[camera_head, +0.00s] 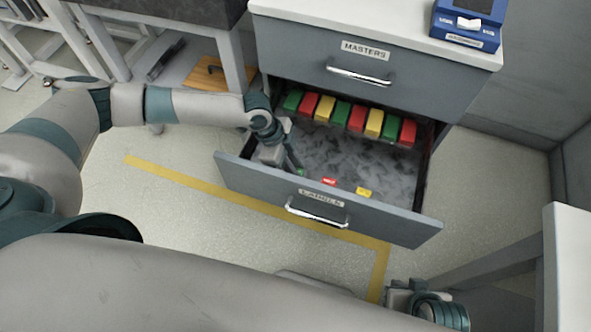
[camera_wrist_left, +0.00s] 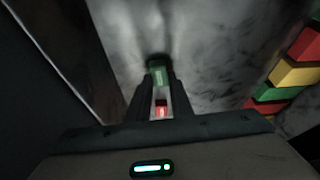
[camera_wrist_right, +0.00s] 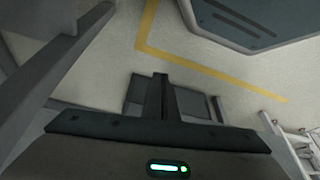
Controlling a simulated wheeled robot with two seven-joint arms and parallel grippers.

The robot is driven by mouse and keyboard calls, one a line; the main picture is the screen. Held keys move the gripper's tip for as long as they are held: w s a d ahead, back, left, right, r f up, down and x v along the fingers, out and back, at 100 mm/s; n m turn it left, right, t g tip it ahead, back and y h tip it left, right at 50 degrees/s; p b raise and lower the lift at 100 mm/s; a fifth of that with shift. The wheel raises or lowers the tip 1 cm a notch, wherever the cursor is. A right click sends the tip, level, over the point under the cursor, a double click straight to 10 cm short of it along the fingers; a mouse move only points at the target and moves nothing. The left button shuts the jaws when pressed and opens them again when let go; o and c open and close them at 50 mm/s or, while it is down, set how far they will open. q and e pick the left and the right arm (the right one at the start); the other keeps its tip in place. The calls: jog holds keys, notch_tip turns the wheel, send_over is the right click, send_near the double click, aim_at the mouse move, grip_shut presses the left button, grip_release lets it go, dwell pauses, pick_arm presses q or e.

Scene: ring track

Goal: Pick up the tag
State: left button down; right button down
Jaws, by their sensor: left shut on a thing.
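My left gripper (camera_head: 294,160) reaches down into the open drawer, near its left front part. It is shut on a small green tag (camera_wrist_left: 158,75), which shows between the fingertips in the left wrist view. Only a sliver of the green tag (camera_head: 301,172) shows in the head view. A red tag (camera_head: 329,181) and a yellow tag (camera_head: 363,191) lie in the drawer near its front panel. A small red patch shows between the fingers in the left wrist view; I cannot tell what it is. My right gripper (camera_wrist_right: 160,95) is shut and empty above the floor.
The open drawer (camera_head: 270,186) holds a row of red, green and yellow blocks (camera_head: 350,117) along its back. A closed drawer marked MASTERS (camera_head: 300,55) is above. A blue device (camera_head: 468,22) stands on the cabinet top. A white table (camera_head: 570,265) is at right.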

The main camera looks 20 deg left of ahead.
pick_arm(q)
notch_tip(320, 180, up, 10)
jog(key=p, duration=0.1)
pick_arm(e)
jog(key=shift+s+d+g+h, duration=0.3)
jog(key=shift+s+d+g, duration=0.15)
jog(key=shift+d, duration=0.35)
pick_arm(q)
jog(key=shift+r, duration=0.1)
pick_arm(e)
jog(key=shift+a, duration=0.1)
pick_arm(q)
jog(key=w+a+r+n+t+y, duration=0.2)
jog(key=a+r+n, duration=0.1)
jog(key=r+n, duration=0.5)
jog(key=w+a+r+n+t+y, duration=0.2)
jog(key=w+a+r+n, duration=0.1)
jog(key=r+n, duration=0.6)
notch_tip(320, 180, up, 4)
jog(key=shift+r+y, duration=0.15)
jog(key=shift+y, duration=0.15)
pick_arm(e)
jog(key=shift+r, duration=0.1)
pick_arm(q)
jog(key=shift+s, duration=0.1)
pick_arm(e)
jog(key=shift+s, duration=0.1)
